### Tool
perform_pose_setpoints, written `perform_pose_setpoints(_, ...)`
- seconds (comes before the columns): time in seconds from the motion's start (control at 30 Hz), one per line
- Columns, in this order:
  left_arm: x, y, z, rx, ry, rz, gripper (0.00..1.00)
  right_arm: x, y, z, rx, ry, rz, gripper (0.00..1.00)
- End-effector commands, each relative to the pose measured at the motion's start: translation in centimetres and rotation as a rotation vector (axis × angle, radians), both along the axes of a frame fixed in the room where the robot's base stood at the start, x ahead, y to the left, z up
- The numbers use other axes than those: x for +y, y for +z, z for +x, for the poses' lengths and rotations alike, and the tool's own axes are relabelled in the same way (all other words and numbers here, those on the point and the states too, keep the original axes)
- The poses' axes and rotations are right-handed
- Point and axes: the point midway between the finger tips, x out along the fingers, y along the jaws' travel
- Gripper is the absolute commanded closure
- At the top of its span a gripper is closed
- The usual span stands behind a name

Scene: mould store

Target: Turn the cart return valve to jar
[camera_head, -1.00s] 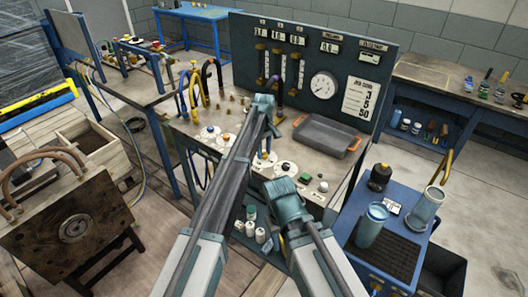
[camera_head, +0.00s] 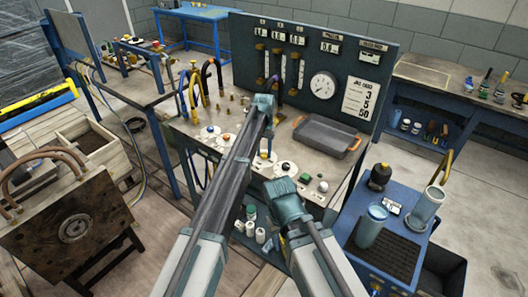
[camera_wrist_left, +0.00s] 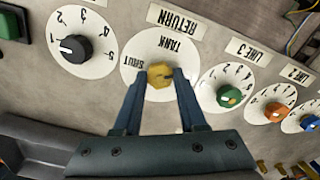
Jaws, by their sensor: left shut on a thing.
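The cart return valve is a yellow knob (camera_wrist_left: 160,75) on a round white dial (camera_wrist_left: 165,50) in the left wrist view, which shows the lettering upside down. The dial reads RETURN above, with TANK and SHUT on its face; its lower part is hidden by my fingers. My left gripper (camera_wrist_left: 161,80) is shut on the yellow knob, one finger on each side. In the head view my left gripper (camera_head: 264,152) reaches down to the panel top. My right arm's wrist shows in the head view, but its fingers are hidden.
Beside the valve are a black-knobbed dial (camera_wrist_left: 75,47), a green knob (camera_wrist_left: 229,95) and an orange knob (camera_wrist_left: 275,111). A grey tray (camera_head: 325,137) lies behind on the panel top. A blue cart (camera_head: 352,258) with jars stands at the right.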

Motion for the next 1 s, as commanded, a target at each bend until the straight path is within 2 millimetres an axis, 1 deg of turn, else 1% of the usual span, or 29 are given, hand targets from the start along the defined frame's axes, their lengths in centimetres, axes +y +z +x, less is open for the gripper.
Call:
perform_pose_setpoints(0.2,-0.01,-0.01,-0.02,0.000,-0.198,0.000,1.00,0.00,-0.01,0.00,0.000,0.000,0.000,0.50)
perform_pose_setpoints(0.5,-0.01,-0.01,-0.02,0.000,-0.422,0.000,1.00,0.00,-0.01,0.00,0.000,0.000,0.000,0.50)
perform_pose_setpoints(0.73,-0.01,-0.01,-0.02,0.000,-0.531,0.000,1.00,0.00,-0.01,0.00,0.000,0.000,0.000,0.50)
perform_pose_setpoints(1.0,0.00,-0.01,-0.03,0.000,-0.586,0.000,1.00,0.00,-0.01,0.00,0.000,0.000,0.000,0.50)
